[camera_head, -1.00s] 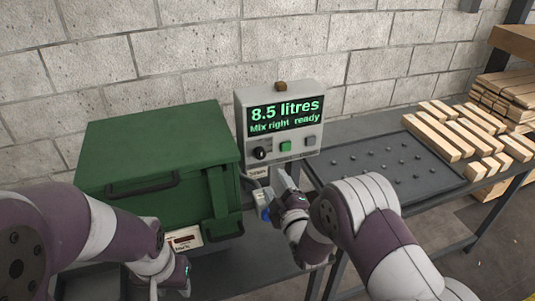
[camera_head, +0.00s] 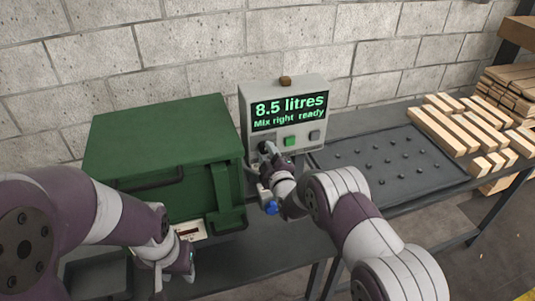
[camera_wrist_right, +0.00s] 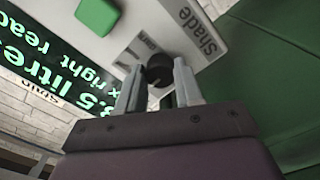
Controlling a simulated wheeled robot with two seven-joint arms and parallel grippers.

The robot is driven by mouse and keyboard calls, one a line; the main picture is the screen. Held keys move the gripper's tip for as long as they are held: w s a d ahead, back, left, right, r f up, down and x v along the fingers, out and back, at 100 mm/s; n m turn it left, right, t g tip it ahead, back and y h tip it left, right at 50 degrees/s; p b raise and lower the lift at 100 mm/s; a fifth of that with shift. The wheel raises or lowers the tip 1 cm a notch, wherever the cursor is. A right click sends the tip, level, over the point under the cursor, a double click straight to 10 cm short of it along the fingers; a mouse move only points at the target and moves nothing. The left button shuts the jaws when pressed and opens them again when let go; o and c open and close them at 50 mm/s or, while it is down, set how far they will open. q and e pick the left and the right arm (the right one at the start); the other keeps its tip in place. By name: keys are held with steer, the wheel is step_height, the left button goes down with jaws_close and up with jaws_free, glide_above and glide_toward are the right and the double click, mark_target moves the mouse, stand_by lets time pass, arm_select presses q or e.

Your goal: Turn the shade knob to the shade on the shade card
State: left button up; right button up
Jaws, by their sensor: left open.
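The black shade knob (camera_head: 264,147) is on the front of the grey control box (camera_head: 245,112). My right gripper (camera_head: 270,160) is at it and partly hides it in the head view. In the right wrist view the knob (camera_wrist_right: 159,70) lies between the two fingertips, with a small gap beside at least one, so the jaws look open around it. A label reading "Shade" (camera_wrist_right: 196,31) is beside the knob. A white card with a red-brown patch (camera_head: 190,231) is low on the green cabinet's front; its text is unreadable. My left gripper (camera_head: 176,282) is open and empty below it.
A green button (camera_head: 290,141) and a grey button (camera_head: 314,135) are right of the knob. The green cabinet (camera_head: 165,135) stands close on the left. A studded dark tray (camera_head: 385,190) and wooden blocks (camera_head: 450,128) lie right.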

steer(key=shift+c, duration=0.9)
steer(key=shift+f+m+b, duration=0.2)
steer(key=shift+m+b, duration=0.6)
steer(key=shift+b, duration=0.25)
steer(key=m+b, duration=0.7)
steer(key=shift+a+f, duration=0.1)
steer(key=shift+a, duration=0.05)
steer(key=m+b, duration=0.4)
steer(key=m, duration=0.1)
steer(key=shift+s+b, duration=0.1)
steer(key=shift+b, duration=0.25)
steer(key=m+b, duration=0.4)
steer(key=m, duration=0.1)
steer(key=shift+m, duration=0.4)
steer(key=shift+a+r+m+b, duration=0.15)
steer(key=shift+m+b, duration=0.45)
steer(key=shift+m, duration=0.5)
steer(key=shift+d+r+m+b, duration=0.1)
steer(key=shift+m+b, duration=0.5)
steer(key=shift+m, duration=0.5)
